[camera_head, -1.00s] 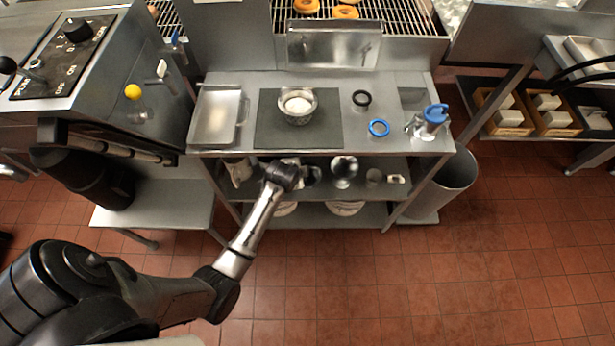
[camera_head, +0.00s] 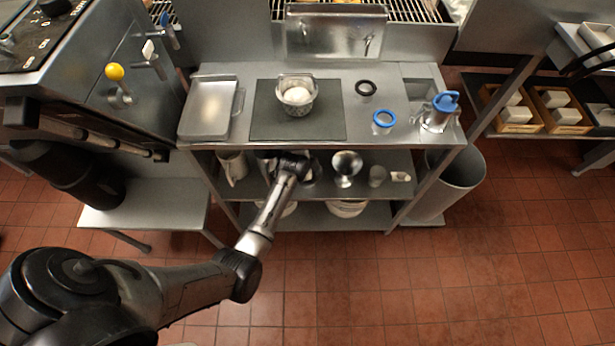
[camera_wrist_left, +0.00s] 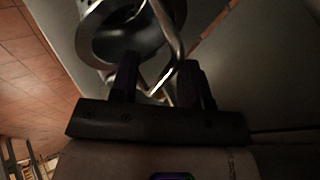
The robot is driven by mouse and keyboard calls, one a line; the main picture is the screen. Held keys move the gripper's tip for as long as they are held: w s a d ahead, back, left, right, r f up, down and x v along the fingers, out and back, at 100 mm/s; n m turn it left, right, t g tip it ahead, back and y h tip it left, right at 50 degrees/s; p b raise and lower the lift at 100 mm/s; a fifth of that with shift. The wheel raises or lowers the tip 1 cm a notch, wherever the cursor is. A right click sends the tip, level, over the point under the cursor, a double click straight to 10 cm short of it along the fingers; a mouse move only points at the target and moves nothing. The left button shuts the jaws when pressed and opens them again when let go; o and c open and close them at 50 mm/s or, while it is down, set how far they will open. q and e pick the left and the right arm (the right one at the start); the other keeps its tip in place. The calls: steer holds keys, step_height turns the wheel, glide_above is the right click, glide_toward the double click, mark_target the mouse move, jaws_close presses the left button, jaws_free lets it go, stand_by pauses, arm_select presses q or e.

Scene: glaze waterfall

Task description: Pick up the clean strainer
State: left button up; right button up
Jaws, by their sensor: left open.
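My left gripper (camera_wrist_left: 158,68) is open in the left wrist view. Its two dark fingers stand on either side of a bright bent metal handle, with a visible gap. The handle belongs to a round, hollow metal vessel (camera_wrist_left: 95,45), which looks like the strainer; whether it is clean or has mesh I cannot tell. In the head view my left wrist (camera_head: 295,165) reaches in at the middle shelf, and the fingers are hidden under the tabletop. The vessel is mostly hidden there too. My right gripper is not in view.
The middle shelf also holds a pitcher (camera_head: 233,168), a shiny metal bowl (camera_head: 346,163) and a small cup (camera_head: 377,176). The tabletop (camera_head: 345,75) overhangs it. On top are a metal tray (camera_head: 190,125), a glass basket (camera_head: 297,107) with something white, a blue ring (camera_head: 392,127) and a blue-capped dispenser (camera_head: 434,122).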

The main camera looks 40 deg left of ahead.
arm_select(q)
steer(key=shift+b+x, duration=0.35)
steer(key=shift+x, duration=0.65)
steer(key=shift+c, duration=0.2)
jaws_close()
